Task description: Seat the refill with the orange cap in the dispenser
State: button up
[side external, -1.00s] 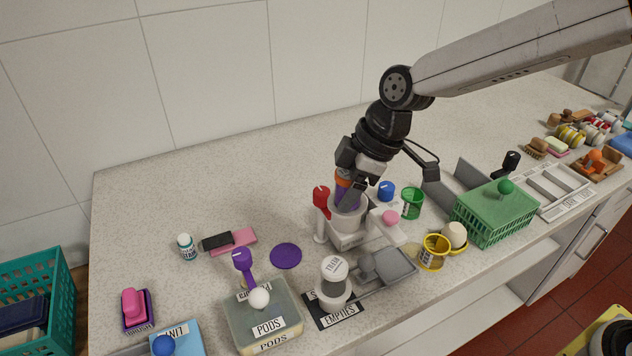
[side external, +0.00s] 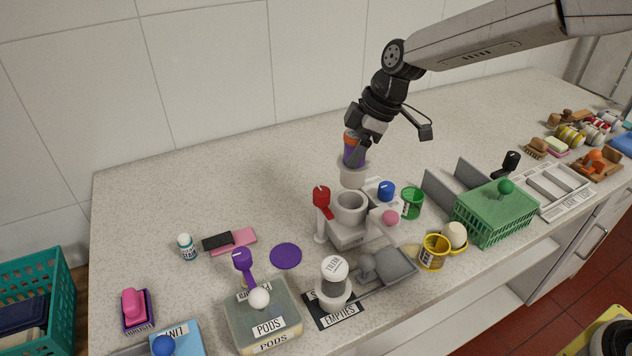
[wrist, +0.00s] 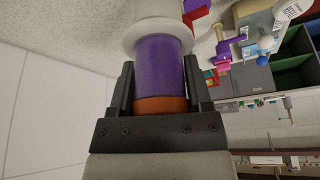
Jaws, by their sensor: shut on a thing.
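The refill has an orange cap (side external: 350,138), a purple body (side external: 353,154) and a wide pale lower end (side external: 353,173). My gripper (side external: 358,150) is shut on it and holds it nearly upright, cap up, above the dispenser (side external: 349,208). In the wrist view my gripper (wrist: 160,68) has a finger on either side of the purple body (wrist: 162,68), with the orange cap (wrist: 161,105) by the palm. The pale dispenser has a round open cup and a red lever (side external: 321,195) on its left. A gap shows between refill and cup.
A blue knob (side external: 386,189), a pink ball (side external: 390,217) and a green cup (side external: 412,203) stand close to the right of the dispenser. The counter behind is clear.

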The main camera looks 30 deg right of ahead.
aim_at(366, 159)
jog(key=shift+f, duration=0.15)
jog(key=shift+f, duration=3.85)
jog(key=o, duration=1.3)
jog(key=shift+c, duration=0.2)
jog(key=shift+v, duration=3.85)
